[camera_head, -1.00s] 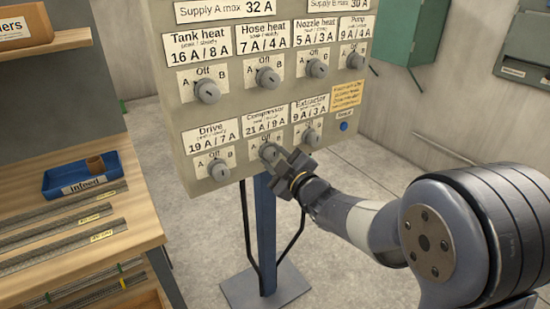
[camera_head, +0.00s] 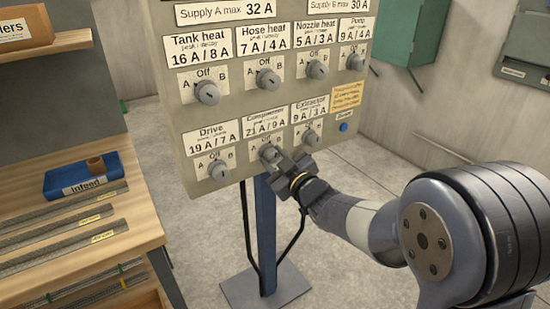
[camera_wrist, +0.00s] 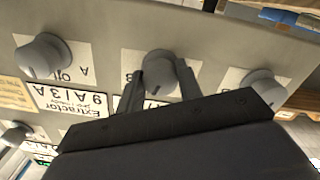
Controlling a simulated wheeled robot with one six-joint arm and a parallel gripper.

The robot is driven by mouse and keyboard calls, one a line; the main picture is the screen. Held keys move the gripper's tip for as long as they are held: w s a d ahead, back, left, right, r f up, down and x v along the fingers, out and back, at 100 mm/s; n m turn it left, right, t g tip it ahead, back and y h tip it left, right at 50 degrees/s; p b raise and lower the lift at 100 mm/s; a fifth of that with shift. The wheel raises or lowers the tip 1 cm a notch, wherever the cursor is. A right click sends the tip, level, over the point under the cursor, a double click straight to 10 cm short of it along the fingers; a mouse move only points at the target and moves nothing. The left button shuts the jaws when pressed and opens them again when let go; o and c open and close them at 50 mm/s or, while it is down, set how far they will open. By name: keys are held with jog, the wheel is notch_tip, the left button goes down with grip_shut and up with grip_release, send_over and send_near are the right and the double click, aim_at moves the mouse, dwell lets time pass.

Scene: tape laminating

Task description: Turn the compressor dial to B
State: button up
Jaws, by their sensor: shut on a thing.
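The compressor dial (camera_head: 268,152) is a grey round knob in the bottom row of the beige control panel (camera_head: 240,115), under the label "Compressor 21 A / 9 A". My gripper (camera_head: 282,161) is at this dial, its fingers shut on it from the front. In the wrist view the dial (camera_wrist: 160,68) sits between the two dark fingertips. A "B" shows beside the left finger there.
The drive dial (camera_head: 219,170) is left of the compressor dial and the extractor dial (camera_head: 310,138) is close on its right. A blue button (camera_head: 343,127) is farther right. A wooden bench (camera_head: 90,230) with a blue infeed tray (camera_head: 60,188) stands left.

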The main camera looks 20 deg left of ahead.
jog(key=m+p, duration=0.1)
jog(key=m, duration=0.3)
jog(key=shift+m, duration=0.4)
dwell(0.4)
jog(key=o, duration=1)
jog(key=v, duration=1.1)
jog(key=shift+w, duration=0.1)
